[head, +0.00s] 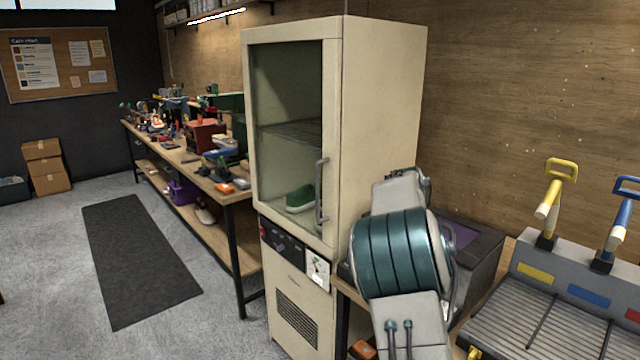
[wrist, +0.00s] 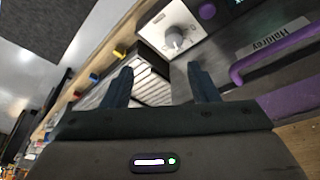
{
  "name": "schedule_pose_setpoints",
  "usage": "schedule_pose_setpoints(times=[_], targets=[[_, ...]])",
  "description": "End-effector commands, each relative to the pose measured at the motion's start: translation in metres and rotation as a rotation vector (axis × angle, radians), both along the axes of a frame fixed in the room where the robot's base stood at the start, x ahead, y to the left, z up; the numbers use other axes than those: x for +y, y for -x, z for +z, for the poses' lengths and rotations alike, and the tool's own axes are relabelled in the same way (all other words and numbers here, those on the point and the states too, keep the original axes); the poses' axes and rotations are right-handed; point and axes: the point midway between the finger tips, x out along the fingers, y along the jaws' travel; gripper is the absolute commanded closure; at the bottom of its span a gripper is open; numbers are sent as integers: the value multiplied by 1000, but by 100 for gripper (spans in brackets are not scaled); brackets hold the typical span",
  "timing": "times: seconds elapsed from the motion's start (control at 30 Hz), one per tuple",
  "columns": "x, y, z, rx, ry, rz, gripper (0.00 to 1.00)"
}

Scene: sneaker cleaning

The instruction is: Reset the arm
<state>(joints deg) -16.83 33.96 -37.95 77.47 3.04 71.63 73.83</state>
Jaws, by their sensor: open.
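My gripper (wrist: 160,85) shows in the wrist view with its two dark fingers apart and nothing between them. Beyond the fingers are a grey panel with a round knob (wrist: 174,38) and a slatted grey surface (wrist: 130,80). In the head view my arm is bent in front of the cabinet's right side, and the gripper itself does not show there. A green sneaker (head: 300,198) stands inside the cream cabinet (head: 385,120) behind its glass door, which looks shut.
A dark machine with a purple handle (wrist: 262,62) is at the right in the wrist view. A grey rack with yellow and blue handles (head: 562,170) stands at right in the head view. A cluttered workbench (head: 225,192) runs along the left, with open floor beside it.

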Motion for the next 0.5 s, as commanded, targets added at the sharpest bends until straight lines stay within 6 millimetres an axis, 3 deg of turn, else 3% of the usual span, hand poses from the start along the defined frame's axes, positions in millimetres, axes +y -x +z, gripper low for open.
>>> schedule_pose_setpoints(times=[0.17,0.5], targets=[[11,50,13,7,-134,211,46],[57,148,28,-20,-256,704,46]])
